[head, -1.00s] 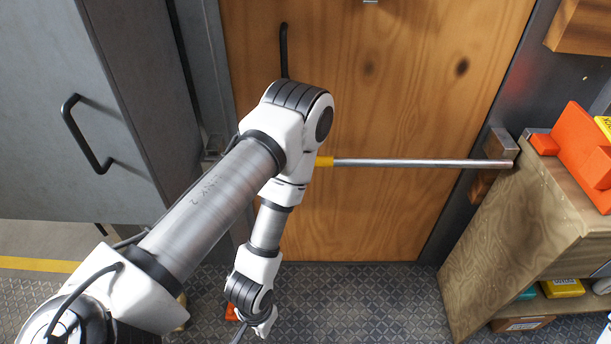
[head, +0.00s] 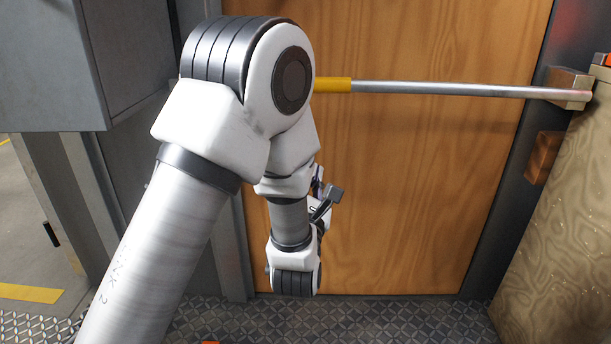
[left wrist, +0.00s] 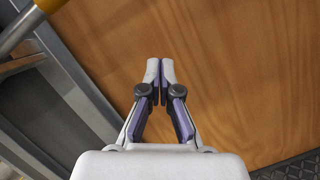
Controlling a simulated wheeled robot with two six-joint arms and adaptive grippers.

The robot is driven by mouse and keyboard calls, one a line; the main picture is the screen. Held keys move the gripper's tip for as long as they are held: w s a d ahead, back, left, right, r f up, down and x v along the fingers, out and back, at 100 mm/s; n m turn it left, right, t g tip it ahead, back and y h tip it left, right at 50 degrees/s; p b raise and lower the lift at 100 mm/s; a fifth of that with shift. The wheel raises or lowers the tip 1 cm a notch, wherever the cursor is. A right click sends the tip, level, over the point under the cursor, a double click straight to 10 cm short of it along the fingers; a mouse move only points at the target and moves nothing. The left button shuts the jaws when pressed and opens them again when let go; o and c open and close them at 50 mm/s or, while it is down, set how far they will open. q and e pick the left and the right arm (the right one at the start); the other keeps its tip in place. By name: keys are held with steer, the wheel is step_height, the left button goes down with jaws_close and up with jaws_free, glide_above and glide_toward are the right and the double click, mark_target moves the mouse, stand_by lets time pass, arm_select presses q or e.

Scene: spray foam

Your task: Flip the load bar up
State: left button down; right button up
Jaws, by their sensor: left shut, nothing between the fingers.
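The load bar (head: 440,89) is a silver tube with a yellow section (head: 333,85) near its left part. It lies about level across the wooden door, and its right end rests at a wooden bracket (head: 569,84). My own arm hides its left end in the head view. My left gripper (head: 327,200) is below the bar in front of the door, partly hidden by my arm. In the left wrist view the left gripper (left wrist: 160,68) is shut and empty, with the bar (left wrist: 20,30) at the top left, apart from the fingers. My right gripper is not in view.
The wooden door (head: 420,200) fills the middle. A small wooden block (head: 543,157) sits on the right frame.

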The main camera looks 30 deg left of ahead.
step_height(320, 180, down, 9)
steer(key=b, duration=0.5)
arm_select(q)
steer(key=w+a+r+n+t+y+p, duration=0.1)
steer(key=w+a+r+n+y+p, duration=0.1)
steer(key=r, duration=0.4)
steer(key=w+a+r+n+y+p, duration=0.2)
steer(key=w+a+r+n+p, duration=0.1)
steer(key=r+n+p, duration=0.1)
steer(key=shift+a+r+n+t+p, duration=0.15)
steer(key=shift+r+n+t+p, duration=0.25)
steer(key=shift+r+n, duration=0.5)
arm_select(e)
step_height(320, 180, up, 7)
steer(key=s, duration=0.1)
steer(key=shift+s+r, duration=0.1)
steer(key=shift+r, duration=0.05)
